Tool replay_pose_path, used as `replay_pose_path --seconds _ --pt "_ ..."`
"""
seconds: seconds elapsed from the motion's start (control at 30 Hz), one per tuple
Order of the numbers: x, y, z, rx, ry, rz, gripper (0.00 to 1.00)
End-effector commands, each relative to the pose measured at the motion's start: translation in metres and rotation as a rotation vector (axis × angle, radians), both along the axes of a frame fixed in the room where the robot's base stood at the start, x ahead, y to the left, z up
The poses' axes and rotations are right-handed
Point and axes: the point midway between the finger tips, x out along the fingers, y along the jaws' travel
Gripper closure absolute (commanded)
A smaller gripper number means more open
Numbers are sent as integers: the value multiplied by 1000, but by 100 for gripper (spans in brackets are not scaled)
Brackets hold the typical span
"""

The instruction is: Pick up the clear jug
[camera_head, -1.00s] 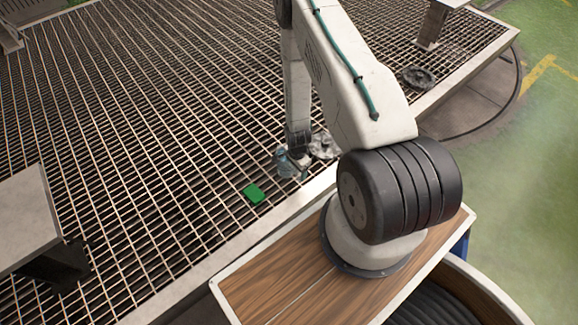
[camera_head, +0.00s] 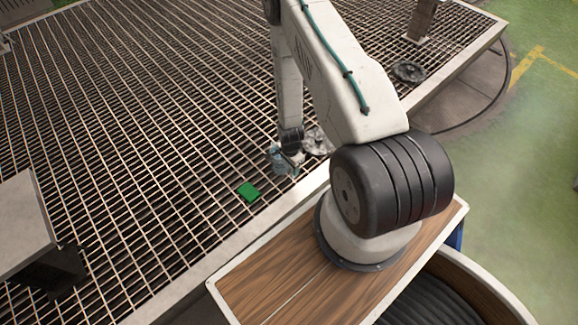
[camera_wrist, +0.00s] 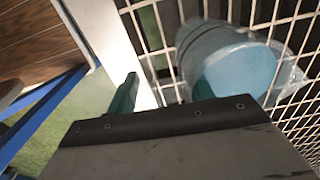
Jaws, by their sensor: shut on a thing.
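The clear jug (camera_head: 280,162) is see-through with a pale blue-green tint and is at the grating's near edge. In the wrist view the jug (camera_wrist: 235,62) shows a round blue-green face and clear walls, against the grating. My gripper (camera_head: 293,156) is at the jug's right side in the head view, shut on it. In the wrist view my gripper's green fingers (camera_wrist: 165,88) show at the jug's left. The exact grip point is hidden, and I cannot tell whether the jug touches the grating.
A green block (camera_head: 248,191) lies on the metal grating (camera_head: 150,120), left of the jug. A grey round part (camera_head: 318,142) lies just behind my gripper, and a dark ring-shaped part (camera_head: 409,72) is farther right. A grey raised block (camera_head: 25,225) stands at left.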

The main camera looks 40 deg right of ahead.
Motion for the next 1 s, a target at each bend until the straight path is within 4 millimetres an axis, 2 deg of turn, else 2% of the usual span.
replay_pose_path --seconds 0.27,0.47,0.8,1.0 --pt "1 0 31 -1 -3 0 98" --pt "-26 -30 32 0 0 -7 98" --pt "-79 -93 40 -1 -1 -7 98" --pt "-98 -113 42 -1 -1 -4 98"
